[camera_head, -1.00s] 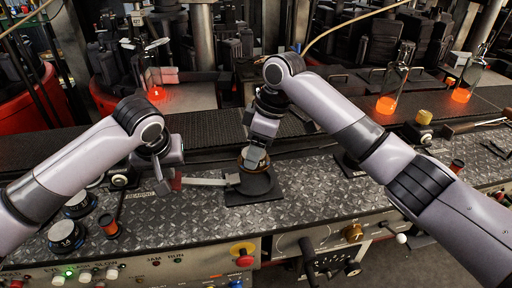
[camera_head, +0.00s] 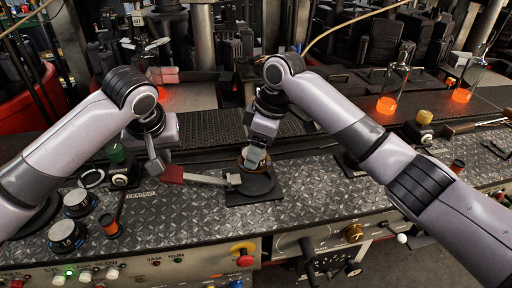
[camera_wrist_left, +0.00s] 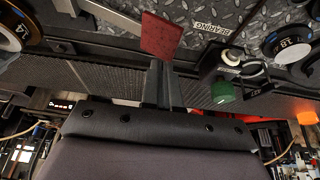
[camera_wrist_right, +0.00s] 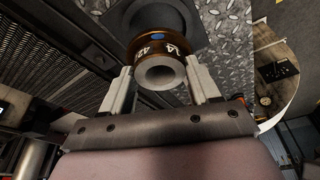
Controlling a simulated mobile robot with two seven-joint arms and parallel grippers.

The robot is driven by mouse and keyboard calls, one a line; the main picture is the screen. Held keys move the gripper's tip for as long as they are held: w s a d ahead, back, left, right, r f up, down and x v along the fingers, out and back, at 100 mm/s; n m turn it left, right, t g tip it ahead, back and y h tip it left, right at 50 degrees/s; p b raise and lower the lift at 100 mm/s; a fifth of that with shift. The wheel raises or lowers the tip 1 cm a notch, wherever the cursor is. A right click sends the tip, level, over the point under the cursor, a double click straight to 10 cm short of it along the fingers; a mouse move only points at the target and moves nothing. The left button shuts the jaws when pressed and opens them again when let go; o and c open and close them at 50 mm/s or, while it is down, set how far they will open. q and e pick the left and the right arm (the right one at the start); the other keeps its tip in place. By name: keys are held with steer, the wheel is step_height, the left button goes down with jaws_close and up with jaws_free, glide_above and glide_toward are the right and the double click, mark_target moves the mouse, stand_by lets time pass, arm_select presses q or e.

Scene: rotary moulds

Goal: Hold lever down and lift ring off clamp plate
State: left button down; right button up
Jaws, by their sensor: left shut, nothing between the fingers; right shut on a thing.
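The lever is a pale bar with a red grip (camera_head: 172,174), sloping from the black clamp plate (camera_head: 268,196) slightly up to the left. My left gripper (camera_head: 155,166) is shut and empty, its fingertips close to the red grip; contact is unclear. In the left wrist view the red grip (camera_wrist_left: 162,36) lies just beyond the closed fingertips (camera_wrist_left: 160,68). My right gripper (camera_head: 255,158) is shut on the bronze-and-black ring over the plate. The right wrist view shows the ring (camera_wrist_right: 150,47), with white numbers, between the two fingers (camera_wrist_right: 160,88). Whether it touches the plate is hidden.
Numbered black dials (camera_head: 66,235) and a green knob (camera_head: 116,152) stand left of the lever. A red-and-yellow button (camera_head: 243,253) is on the front panel. Glowing orange glass moulds (camera_head: 387,104) stand at the back right. Bare tread plate (camera_head: 320,205) lies right of the clamp plate.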

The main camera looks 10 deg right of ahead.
arm_select(q)
steer(key=shift+r, duration=0.15)
steer(key=s+a+r, duration=0.3)
steer(key=a+r, duration=0.1)
steer(key=shift+r, duration=0.4)
stand_by(0.3)
arm_select(e)
steer(key=shift+r, duration=0.15)
arm_select(q)
steer(key=shift+s, duration=0.1)
